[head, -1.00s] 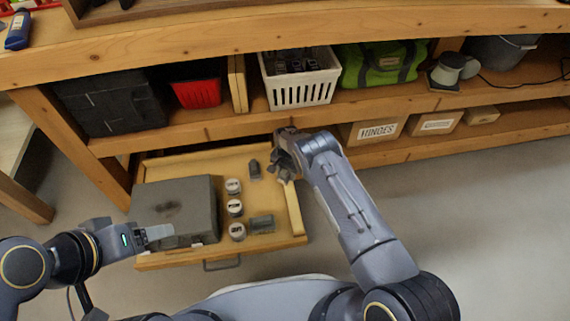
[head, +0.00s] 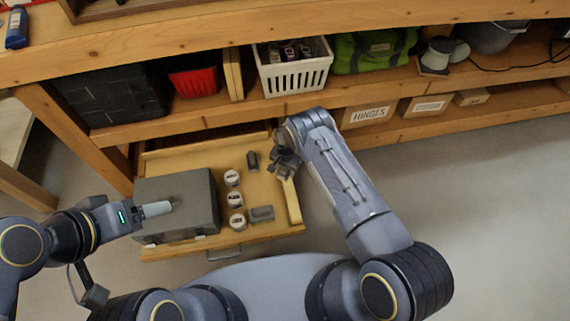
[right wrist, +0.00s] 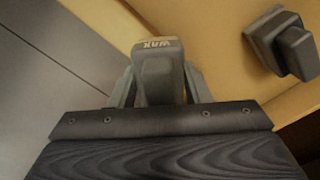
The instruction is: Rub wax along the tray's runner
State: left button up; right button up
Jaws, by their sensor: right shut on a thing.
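The tray (head: 200,160) is a light wooden pull-out drawer, drawn out below the bench. Its right side rail (head: 292,205) shows as a pale wooden strip, which I take for the runner. My right gripper (head: 285,166) is at the rail's far end and is shut on a dark grey block. In the right wrist view this wax block (right wrist: 160,72) sits between the fingers, with "WAX" lettering at its far end. The wax is over or beside the wooden edge; contact cannot be told. My left gripper (head: 158,209) is over the grey case (head: 180,195); its finger gap is unclear.
Several small things stand in the tray: white-topped tins (head: 235,199), a dark block (head: 252,160) and a grey block (head: 262,213). The shelf above holds a white basket (head: 295,76) and a red bin (head: 194,82). Floor right of the tray is clear.

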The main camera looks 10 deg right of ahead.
jog(key=shift+s+r+p, duration=0.1)
jog(key=shift+s+p, duration=0.45)
jog(key=shift+s, duration=0.45)
jog(key=shift+s+d+p, duration=0.1)
jog(key=shift+s+p, duration=0.85)
jog(key=shift+s, duration=0.7)
jog(key=shift+s+f+p, duration=0.2)
jog(key=shift+s+p, duration=0.65)
jog(key=shift+s, duration=1.8)
jog(key=shift+s+d+r+p, duration=0.1)
jog(key=shift+s+p, duration=0.45)
jog(key=shift+s, duration=1.2)
jog(key=shift+s+d+r+p, duration=0.1)
jog(key=shift+s+p, duration=0.45)
jog(key=shift+s, duration=1.15)
jog(key=shift+r, duration=0.1)
jog(key=shift+r+p, duration=1.65)
jog(key=shift+r, duration=1.25)
jog(key=shift+r, duration=0.1)
notch_tip(320, 180, up, 3)
jog(key=shift+f+p, duration=0.1)
jog(key=shift+p, duration=0.85)
